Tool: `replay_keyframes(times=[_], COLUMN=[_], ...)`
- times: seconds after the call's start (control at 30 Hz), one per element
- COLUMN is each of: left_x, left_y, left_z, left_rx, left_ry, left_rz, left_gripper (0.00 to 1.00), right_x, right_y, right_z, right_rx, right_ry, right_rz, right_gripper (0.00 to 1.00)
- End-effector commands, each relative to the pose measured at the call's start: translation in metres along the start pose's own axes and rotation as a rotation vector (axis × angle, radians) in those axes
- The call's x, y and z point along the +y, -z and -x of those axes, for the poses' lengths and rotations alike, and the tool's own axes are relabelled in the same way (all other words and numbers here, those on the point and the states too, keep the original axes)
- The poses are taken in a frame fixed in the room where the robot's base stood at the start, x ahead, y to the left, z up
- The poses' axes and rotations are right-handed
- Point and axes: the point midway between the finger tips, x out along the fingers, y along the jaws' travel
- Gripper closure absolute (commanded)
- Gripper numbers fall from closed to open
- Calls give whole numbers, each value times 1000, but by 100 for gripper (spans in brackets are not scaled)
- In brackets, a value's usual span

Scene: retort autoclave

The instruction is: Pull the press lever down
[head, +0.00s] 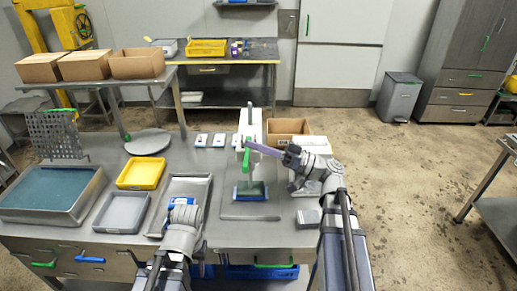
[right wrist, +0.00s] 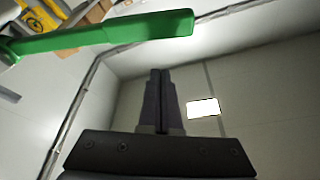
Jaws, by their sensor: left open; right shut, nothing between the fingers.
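The press (head: 250,118) is a pale upright column on the right part of the steel bench. Its green lever (head: 246,158) shows at the front of the column, and as a long green bar in the right wrist view (right wrist: 110,35). My right gripper (head: 250,145) is shut and empty, its fingers lying at the lever in the head view. In the right wrist view its closed fingertips (right wrist: 160,72) point towards the bar with a visible gap in the picture; contact cannot be told. My left gripper (head: 184,207) is open, low over the tray at the bench's front.
A blue-edged pad (head: 250,191) lies under the press. A yellow tray (head: 141,173), a grey tray (head: 121,212) and a large basin (head: 50,190) stand to the left. The floor to the right is largely clear.

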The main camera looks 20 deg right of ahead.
Motion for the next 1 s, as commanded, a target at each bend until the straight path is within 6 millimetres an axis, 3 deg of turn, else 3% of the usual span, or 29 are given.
replay_keyframes(times=[0.3, 0.5, 1.0], left_x=[2, 3, 3], left_y=[1, 2, 2], left_z=[-23, -30, -32], left_rx=[0, 0, 0], left_ry=[0, 0, 0], left_rz=[1, 1, 1], left_gripper=[52, 52, 52], right_x=[8, 9, 8], right_y=[0, 1, 3], right_z=[62, 90, 100], right_rx=[4, 4, 4], right_ry=[-4, -3, -1], right_rz=[2, 1, 0], right_gripper=[100, 100, 100])
